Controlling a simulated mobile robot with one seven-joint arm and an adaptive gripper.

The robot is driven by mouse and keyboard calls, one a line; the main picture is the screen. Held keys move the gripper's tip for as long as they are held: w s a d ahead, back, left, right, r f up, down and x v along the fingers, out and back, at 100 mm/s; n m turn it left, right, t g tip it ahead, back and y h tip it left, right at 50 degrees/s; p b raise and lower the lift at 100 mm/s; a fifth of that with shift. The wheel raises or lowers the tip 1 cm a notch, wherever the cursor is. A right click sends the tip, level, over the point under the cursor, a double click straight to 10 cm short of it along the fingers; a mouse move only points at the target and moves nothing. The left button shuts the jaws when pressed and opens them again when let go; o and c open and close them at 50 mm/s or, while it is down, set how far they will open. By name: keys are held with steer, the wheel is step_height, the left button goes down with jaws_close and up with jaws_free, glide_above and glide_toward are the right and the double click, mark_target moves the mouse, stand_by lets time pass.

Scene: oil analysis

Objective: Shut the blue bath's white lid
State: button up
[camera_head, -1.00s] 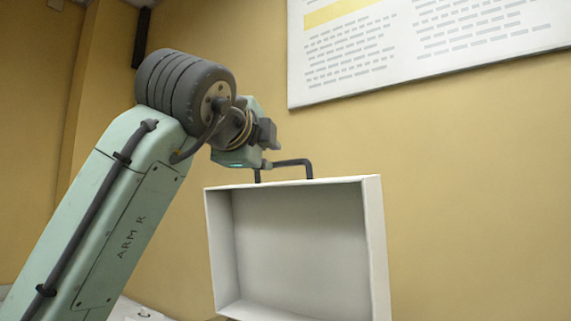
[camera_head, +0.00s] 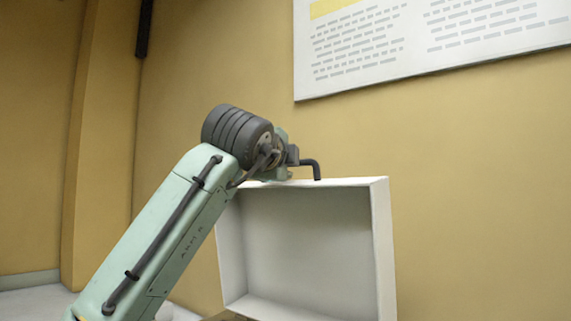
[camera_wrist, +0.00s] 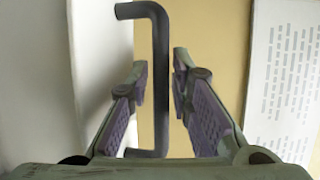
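The white lid (camera_head: 305,250) stands raised and upright in the head view, its hollow inside facing me. A dark bar handle (camera_head: 316,168) stands on its top edge. In the wrist view the handle (camera_wrist: 160,85) runs between the two fingers of my gripper (camera_wrist: 160,65), with a gap visible on either side. My gripper is open around the handle. In the head view my gripper (camera_head: 290,157) is at the handle's left part and partly hides it. The lid (camera_wrist: 98,60) also shows at the left of the wrist view. The blue bath is out of view.
A yellow wall (camera_head: 460,190) stands behind the lid, with a white printed board (camera_head: 430,50) high at the right. A pale surface (camera_head: 35,300) shows low at the left. The space right of the lid looks clear.

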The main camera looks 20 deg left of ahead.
steer(key=shift+c, duration=0.5)
jaws_close()
